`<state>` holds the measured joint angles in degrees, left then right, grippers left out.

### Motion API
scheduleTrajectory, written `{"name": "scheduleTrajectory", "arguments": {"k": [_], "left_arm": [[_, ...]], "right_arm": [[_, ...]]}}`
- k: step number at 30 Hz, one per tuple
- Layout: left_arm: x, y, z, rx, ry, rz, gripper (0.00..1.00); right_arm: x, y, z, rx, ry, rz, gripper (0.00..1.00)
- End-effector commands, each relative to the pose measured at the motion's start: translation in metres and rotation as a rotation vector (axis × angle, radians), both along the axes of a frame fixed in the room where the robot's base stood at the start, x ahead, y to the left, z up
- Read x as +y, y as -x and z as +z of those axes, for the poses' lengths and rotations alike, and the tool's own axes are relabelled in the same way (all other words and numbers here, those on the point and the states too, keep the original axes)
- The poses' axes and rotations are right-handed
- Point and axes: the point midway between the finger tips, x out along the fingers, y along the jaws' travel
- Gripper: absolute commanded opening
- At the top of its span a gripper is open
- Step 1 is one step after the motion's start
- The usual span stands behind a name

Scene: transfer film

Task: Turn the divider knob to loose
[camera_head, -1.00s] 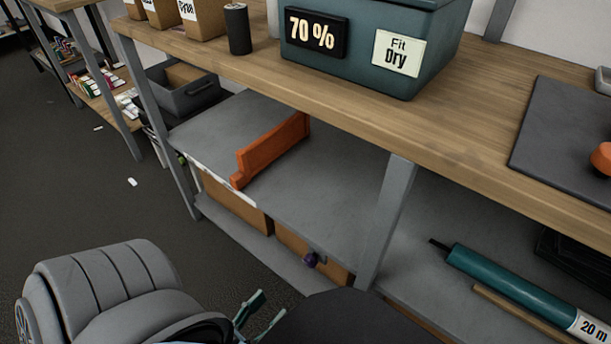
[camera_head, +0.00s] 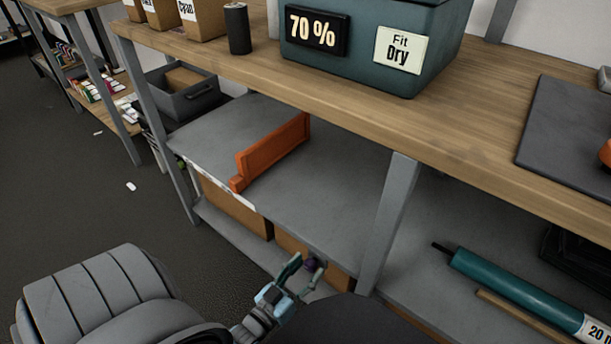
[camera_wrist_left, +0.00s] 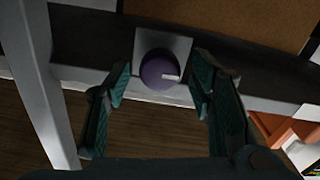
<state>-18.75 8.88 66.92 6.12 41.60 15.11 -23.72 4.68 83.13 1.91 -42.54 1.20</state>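The purple divider knob (camera_wrist_left: 160,70) sits on a pale square plate (camera_wrist_left: 178,45) under the shelf edge. It has a white pointer mark that points to the right in the left wrist view. In the head view the knob (camera_head: 311,265) shows just beyond my left gripper (camera_head: 302,272). In the left wrist view my left gripper (camera_wrist_left: 158,88) is open, with one teal finger on each side of the knob and a gap to it. The orange divider (camera_head: 270,152) stands upright on the grey shelf. My right gripper is not in view.
A grey shelf post (camera_head: 390,222) stands right of the knob. Cardboard boxes (camera_head: 235,208) sit on the lower shelf. A teal tube (camera_head: 515,290) lies on the shelf at right. A teal bin (camera_head: 365,60) stands on the wooden bench top.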

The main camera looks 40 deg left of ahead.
Motion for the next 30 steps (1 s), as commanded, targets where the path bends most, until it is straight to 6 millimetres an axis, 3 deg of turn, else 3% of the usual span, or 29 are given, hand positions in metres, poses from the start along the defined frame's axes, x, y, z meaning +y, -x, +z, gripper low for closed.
{"name": "scheduleTrajectory", "arguments": {"k": [1, 8, 20, 30], "left_arm": [[0.0000, 0.0001, 0.0000, 0.000, 0.000, 0.000, 0.38], [-0.0001, 0.0003, -0.0001, 0.000, 0.000, 0.000, 0.03], [-0.0001, 0.0006, -0.0002, -0.001, 0.063, 0.000, 0.03], [0.0003, 0.0008, -0.0004, -0.006, 0.301, 0.000, 0.03]], "right_arm": [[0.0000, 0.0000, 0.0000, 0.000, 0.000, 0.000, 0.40], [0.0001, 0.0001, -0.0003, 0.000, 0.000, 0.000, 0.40], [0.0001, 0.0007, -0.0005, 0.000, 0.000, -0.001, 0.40], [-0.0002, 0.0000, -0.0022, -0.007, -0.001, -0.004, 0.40]]}}
